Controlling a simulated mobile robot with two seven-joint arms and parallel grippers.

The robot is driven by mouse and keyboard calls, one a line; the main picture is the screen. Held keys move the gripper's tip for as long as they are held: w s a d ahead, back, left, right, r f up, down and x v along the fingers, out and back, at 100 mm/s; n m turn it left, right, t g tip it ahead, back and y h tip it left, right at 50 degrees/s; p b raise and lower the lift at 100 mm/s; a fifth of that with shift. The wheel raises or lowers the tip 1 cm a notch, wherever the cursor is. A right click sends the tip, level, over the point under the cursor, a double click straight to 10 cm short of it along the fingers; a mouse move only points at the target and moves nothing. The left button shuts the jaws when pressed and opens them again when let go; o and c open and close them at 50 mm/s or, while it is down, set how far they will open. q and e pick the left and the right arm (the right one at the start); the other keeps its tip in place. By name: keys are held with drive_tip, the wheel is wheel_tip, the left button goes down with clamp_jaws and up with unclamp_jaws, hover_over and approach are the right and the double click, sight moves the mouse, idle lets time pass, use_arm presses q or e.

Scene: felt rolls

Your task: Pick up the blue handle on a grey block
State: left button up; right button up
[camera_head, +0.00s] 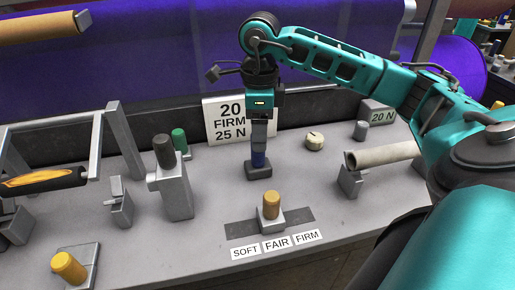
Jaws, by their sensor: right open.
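The blue handle (259,160) stands upright on a dark grey block (258,172) near the back of the grey bench, in front of the sign. My right gripper (259,148) points straight down over it. Its fingers are open and reach down around the upper part of the handle, which they partly hide. I cannot tell whether a finger touches the handle. The block rests on the bench. My left gripper is not in view.
A white sign (229,118) stands close behind. A tall grey block with a dark knob (163,152) and a green knob (179,138) are to the left. An orange-brown knob (271,199) is in front, and a pale roll (382,155) is to the right.

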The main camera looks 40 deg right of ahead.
sight(258, 154)
drive_tip(key=shift+w+a+f, duration=0.1)
drive_tip(key=shift+w+f, duration=0.05)
drive_tip(key=shift+f, duration=2.95)
drive_tip(key=shift+c, duration=0.4)
drive_tip(key=c, duration=1.1)
